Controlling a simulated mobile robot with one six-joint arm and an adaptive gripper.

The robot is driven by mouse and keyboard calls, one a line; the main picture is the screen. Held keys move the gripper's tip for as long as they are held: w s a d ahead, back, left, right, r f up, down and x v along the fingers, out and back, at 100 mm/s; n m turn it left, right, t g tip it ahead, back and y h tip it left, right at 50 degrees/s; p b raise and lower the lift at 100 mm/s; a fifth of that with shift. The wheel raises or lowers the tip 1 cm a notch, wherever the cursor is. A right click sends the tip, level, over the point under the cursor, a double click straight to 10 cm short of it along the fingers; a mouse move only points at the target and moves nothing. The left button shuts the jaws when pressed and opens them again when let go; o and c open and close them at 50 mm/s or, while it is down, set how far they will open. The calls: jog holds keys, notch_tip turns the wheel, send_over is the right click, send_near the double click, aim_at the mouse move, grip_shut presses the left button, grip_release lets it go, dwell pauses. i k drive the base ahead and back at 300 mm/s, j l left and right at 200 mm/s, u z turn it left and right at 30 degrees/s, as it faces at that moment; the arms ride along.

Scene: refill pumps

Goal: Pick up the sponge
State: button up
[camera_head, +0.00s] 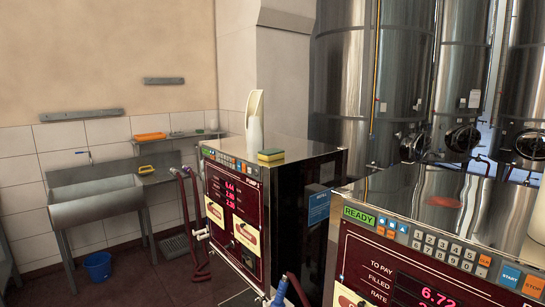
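Nothing covers the sponge.
The white container (254,135) with a tall cream piece stands just left of the sponge. A second pump (430,255) fills the near right. Steel tanks (405,80) stand behind. A sink (95,205) and blue bucket (98,265) are at left.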

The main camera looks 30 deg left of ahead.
aim_at(271, 154)
jog(key=j, duration=0.5)
jog(key=k+j+z, duration=0.15)
jog(key=j, duration=0.85)
jog(key=k+j+z, duration=0.15)
jog(key=j, duration=0.35)
jog(key=k+j, duration=0.1)
jog(key=j, duration=0.4)
jog(key=z, duration=0.05)
